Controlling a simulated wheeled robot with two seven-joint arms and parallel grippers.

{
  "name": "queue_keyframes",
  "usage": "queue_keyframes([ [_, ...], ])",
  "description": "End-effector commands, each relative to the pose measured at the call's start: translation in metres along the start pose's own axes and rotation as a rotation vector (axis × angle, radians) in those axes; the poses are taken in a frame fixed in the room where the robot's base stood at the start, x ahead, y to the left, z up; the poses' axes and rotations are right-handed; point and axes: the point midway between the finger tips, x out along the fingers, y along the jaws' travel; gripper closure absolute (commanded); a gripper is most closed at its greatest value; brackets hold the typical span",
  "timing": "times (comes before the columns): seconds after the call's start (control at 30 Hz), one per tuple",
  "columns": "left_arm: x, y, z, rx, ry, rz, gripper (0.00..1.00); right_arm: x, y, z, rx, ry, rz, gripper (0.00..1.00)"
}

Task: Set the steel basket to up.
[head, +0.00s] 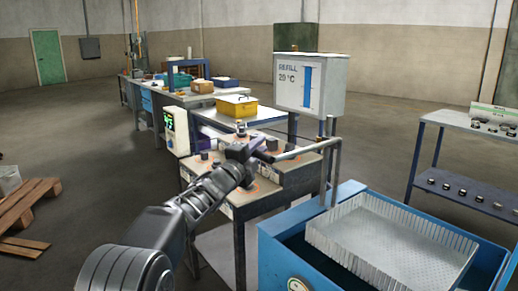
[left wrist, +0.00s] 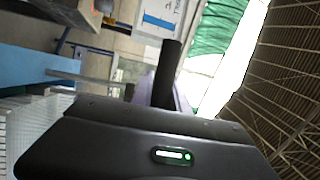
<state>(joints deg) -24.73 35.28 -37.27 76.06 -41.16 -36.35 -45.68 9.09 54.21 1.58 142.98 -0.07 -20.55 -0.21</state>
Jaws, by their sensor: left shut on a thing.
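The steel basket (head: 385,240) is a pale perforated tray at the blue tank (head: 350,187). Its top edge stands above the tank's rim, and dark space shows beside it. A grey bar (head: 297,152) runs from the upright posts by the tank towards my left gripper (head: 262,152). My left gripper is shut on the end of this bar. In the left wrist view the bar (left wrist: 90,77) comes in from the left to the dark finger (left wrist: 168,75). The exact grip is hidden there. My right gripper is out of view.
A grey box (head: 310,83) marked REFILL 20 °C stands behind the bar. A workbench (head: 240,208) with dark round pieces lies below my left arm. A yellow bin (head: 237,107) is farther back. A rack (head: 465,125) stands at right, with open floor between.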

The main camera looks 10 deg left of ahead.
Motion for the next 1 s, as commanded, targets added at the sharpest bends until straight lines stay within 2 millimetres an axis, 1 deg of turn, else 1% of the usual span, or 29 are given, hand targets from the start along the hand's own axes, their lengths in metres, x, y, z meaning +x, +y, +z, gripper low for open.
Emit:
queue_keyframes([
  [0.03, 0.000, -0.011, 0.000, -0.002, 0.000, -0.019, 1.00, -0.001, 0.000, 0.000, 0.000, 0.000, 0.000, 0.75],
  [0.07, 0.000, -0.011, 0.000, -0.002, 0.000, -0.019, 0.78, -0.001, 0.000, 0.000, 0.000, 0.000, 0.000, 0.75],
  [0.3, 0.000, -0.008, 0.000, -0.002, 0.000, -0.014, 0.59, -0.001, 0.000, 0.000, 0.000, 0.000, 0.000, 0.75],
  [0.57, 0.000, -0.005, 0.000, -0.002, 0.000, -0.010, 0.59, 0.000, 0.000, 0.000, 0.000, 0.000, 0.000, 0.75],
  [0.67, -0.004, -0.004, 0.000, -0.003, 0.000, -0.009, 0.59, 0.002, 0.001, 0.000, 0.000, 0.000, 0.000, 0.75],
  [0.77, -0.014, -0.004, 0.000, -0.003, -0.001, -0.009, 0.59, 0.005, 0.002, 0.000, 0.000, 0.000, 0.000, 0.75],
  [1.0, -0.052, -0.004, 0.000, -0.006, 0.000, -0.012, 0.59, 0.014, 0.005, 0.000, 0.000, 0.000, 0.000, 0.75],
])
